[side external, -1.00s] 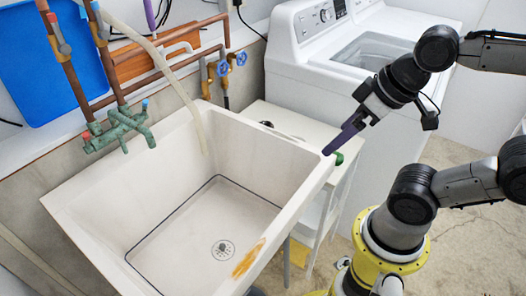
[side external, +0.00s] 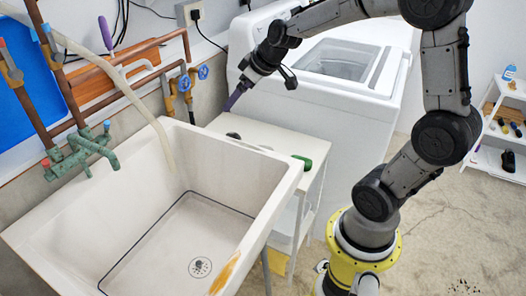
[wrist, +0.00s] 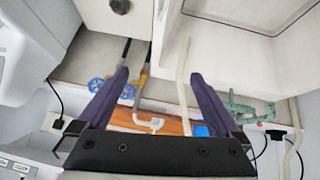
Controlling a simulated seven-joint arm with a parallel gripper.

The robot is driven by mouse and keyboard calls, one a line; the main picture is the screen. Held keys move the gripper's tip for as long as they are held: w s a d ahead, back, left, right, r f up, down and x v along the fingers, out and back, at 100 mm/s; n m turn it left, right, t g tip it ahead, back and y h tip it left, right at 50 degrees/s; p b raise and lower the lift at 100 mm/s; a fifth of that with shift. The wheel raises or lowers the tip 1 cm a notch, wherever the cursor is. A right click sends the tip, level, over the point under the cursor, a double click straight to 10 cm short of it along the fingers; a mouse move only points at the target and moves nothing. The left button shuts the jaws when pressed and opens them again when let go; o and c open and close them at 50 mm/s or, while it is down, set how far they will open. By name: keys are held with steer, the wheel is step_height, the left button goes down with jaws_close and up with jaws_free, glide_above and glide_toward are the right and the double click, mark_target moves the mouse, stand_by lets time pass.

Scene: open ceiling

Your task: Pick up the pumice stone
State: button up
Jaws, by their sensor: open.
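A small dark grey lump, which looks like the pumice stone (side external: 233,135), lies on the white side table (side external: 262,134) between the sink and the washing machine. It also shows as a dark round shape at the top edge of the wrist view (wrist: 120,6). My gripper (side external: 230,104) is above the back of that table, higher than the stone and apart from it. In the wrist view my gripper (wrist: 158,75) has its two purple fingers spread, with nothing held between them.
The white sink (side external: 279,205) stands left of the table. A green object (side external: 303,162) lies at the table's right end. The washing machine (side external: 335,120) is close behind. Copper pipes, blue valves (side external: 203,72) and a pale hose (side external: 165,150) line the wall.

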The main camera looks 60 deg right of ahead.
steer(key=s+d+f+m+g, duration=0.2)
steer(key=d+f, duration=0.6)
steer(key=f, duration=0.1)
steer(key=s+d+f+m+g, duration=0.1)
steer(key=s+d+f+m, duration=0.15)
steer(key=d+f, duration=0.55)
steer(key=x, duration=0.8)
steer(key=shift+a+f, duration=0.25)
steer(key=shift+f, duration=0.15)
steer(key=shift+x, duration=2.7)
steer(key=shift+w+d+r, duration=0.1)
steer(key=shift+w, duration=0.1)
steer(key=c, duration=1.3)
step_height(320, 180, up, 10)
steer(key=shift+r, duration=0.1)
